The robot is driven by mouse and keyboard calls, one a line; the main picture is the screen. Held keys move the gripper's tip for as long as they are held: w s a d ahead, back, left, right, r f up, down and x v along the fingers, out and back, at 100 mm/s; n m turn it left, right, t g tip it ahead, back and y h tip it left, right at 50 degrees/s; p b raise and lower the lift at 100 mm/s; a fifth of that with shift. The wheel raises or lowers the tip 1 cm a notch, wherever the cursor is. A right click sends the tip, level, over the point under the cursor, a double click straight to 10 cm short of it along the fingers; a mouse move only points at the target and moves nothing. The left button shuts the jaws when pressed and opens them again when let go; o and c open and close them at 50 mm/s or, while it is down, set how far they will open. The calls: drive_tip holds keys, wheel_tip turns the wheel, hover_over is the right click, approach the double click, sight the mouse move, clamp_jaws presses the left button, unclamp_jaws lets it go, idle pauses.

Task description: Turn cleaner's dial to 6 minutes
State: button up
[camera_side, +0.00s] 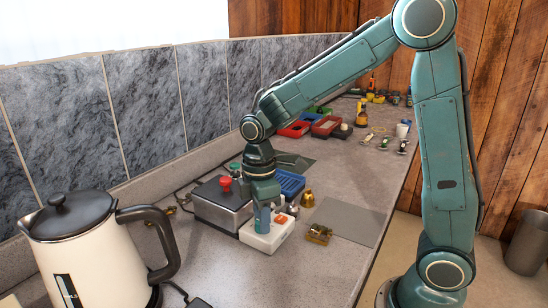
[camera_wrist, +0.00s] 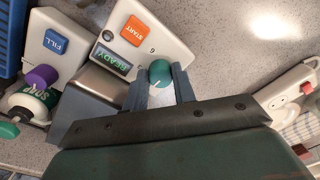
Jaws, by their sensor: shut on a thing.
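The cleaner is a white box with an orange START button (camera_wrist: 133,30), a READY display (camera_wrist: 110,61) and a round teal dial (camera_wrist: 160,71). In the side view my gripper (camera_side: 263,217) points down onto the white box (camera_side: 259,238), and hides the dial.
A grey box with a red knob (camera_side: 226,183) stands close behind the gripper. A white kettle (camera_side: 92,257) fills the front left. A blue tray (camera_side: 290,182) and a brass bell-shaped thing (camera_side: 307,198) lie nearby. A grey mat (camera_side: 350,221) leaves free room at right.

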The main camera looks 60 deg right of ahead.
drive_tip(key=m, duration=0.6)
drive_tip(key=shift+m, duration=0.4)
drive_tip(key=m, duration=0.7)
drive_tip(key=shift+a+t, duration=0.1)
drive_tip(key=shift+t, duration=0.2)
drive_tip(key=m, duration=0.4)
drive_tip(key=shift+m, duration=0.4)
drive_tip(key=m, duration=0.4)
drive_tip(key=shift+r+m, duration=0.1)
drive_tip(key=shift+m, duration=0.3)
drive_tip(key=o, duration=1)
